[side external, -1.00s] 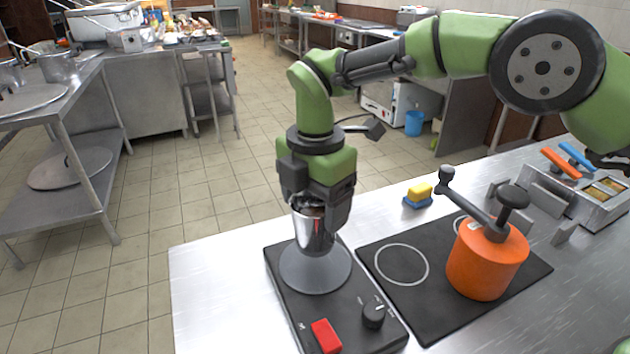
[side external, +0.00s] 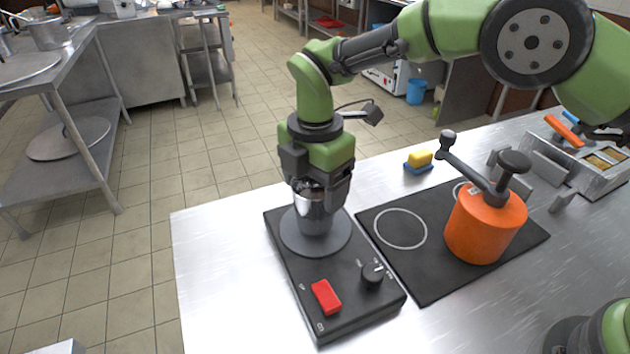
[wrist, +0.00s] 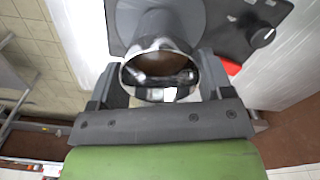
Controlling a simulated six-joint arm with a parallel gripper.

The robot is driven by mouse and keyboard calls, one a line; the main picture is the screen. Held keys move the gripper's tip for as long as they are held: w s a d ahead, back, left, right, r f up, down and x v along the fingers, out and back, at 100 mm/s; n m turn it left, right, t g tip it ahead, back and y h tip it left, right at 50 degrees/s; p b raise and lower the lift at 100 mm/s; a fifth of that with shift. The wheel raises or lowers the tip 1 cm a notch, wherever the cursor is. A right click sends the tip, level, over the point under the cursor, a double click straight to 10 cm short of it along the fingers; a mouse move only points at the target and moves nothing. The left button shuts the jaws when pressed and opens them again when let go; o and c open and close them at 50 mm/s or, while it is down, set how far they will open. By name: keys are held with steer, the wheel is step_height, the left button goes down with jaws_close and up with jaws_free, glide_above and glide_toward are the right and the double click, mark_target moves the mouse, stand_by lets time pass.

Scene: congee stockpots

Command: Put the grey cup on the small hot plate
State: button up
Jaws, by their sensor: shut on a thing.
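The grey cup (side external: 312,214) is a shiny metal cup, upright in my gripper (side external: 317,195), which is shut on it. In the side view it is over the round grey plate of the small hot plate (side external: 292,258); its base looks at or very near the plate, but I cannot tell if it touches. The hot plate is a black box with a red switch (side external: 326,296) and a black knob (side external: 372,274). In the wrist view the cup (wrist: 158,62) shows its open rim between the fingers, with the round plate (wrist: 192,18) behind it.
A black two-ring cooktop (side external: 420,280) lies right of the hot plate, with an orange pot (side external: 485,228) with a crank on it. A yellow and blue sponge (side external: 419,161) lies behind. A metal container rack (side external: 585,175) stands far right. The steel counter (side external: 215,250) is clear on the left.

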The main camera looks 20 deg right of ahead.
steer(key=shift+f, duration=0.3)
steer(key=o, duration=1.1)
steer(key=shift+c, duration=1.3)
steer(key=shift+r, duration=2.45)
steer(key=shift+r, duration=0.1)
step_height(320, 180, up, 7)
